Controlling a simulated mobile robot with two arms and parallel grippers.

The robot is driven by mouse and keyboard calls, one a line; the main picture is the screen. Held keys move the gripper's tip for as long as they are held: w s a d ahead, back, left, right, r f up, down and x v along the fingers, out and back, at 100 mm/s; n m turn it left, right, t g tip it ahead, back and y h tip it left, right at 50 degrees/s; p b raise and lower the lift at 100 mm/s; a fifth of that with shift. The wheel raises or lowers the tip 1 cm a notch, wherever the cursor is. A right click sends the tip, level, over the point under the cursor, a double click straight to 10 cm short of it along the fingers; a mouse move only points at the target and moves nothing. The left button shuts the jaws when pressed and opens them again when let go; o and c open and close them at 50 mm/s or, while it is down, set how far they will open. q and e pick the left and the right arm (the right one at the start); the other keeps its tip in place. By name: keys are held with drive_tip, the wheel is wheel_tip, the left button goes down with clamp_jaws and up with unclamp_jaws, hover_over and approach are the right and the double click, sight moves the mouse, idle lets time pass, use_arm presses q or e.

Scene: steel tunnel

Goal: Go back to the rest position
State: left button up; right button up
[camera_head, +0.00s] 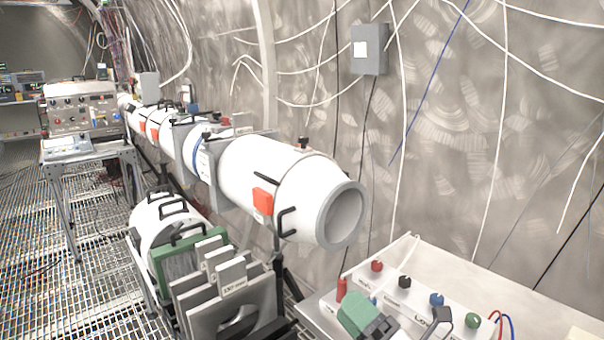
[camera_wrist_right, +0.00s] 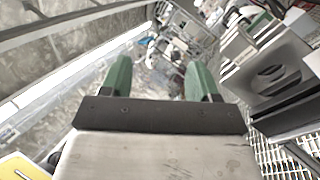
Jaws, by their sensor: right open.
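My right gripper (camera_head: 362,318) shows at the bottom of the head view, with a green finger and dark parts in front of the white control box. In the right wrist view, its two green fingers stand apart with nothing between them, so the gripper (camera_wrist_right: 158,72) is open and empty. Most of the right arm is out of the frame. My left gripper is in neither view.
A white control box (camera_head: 540,308) with coloured knobs lies at the lower right. A long white beam pipe (camera_head: 262,168) runs along the wall. Grey slotted plates (camera_head: 222,300) stand below it. An instrument bench (camera_head: 88,152) stands at left; the grated floor there looks clear.

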drive_tip(key=s+d+f+m+g+h, duration=0.1)
drive_tip(key=s+d+f+m+h, duration=0.3)
drive_tip(key=f+m+h, duration=0.55)
drive_tip(key=s+d+f+m+g+h, duration=0.1)
drive_tip(key=d+f+m+h, duration=0.5)
drive_tip(key=m, duration=0.7)
drive_tip(key=s+d+f+m+g, duration=0.1)
drive_tip(key=s+f+m+g, duration=0.4)
drive_tip(key=s, duration=0.5)
drive_tip(key=s+d+f+m+g, duration=0.2)
drive_tip(key=s+f+g, duration=0.35)
drive_tip(key=s, duration=0.35)
wheel_tip(320, 180, down, 21)
drive_tip(key=g+p, duration=0.2)
drive_tip(key=p, duration=0.1)
drive_tip(key=s+d+f+p, duration=0.2)
drive_tip(key=s+f, duration=1.3)
drive_tip(key=s, duration=0.1)
drive_tip(key=shift+s+d+f+g, duration=0.25)
drive_tip(key=shift+s+g, duration=0.1)
drive_tip(key=shift+g, duration=0.1)
drive_tip(key=shift+n, duration=0.25)
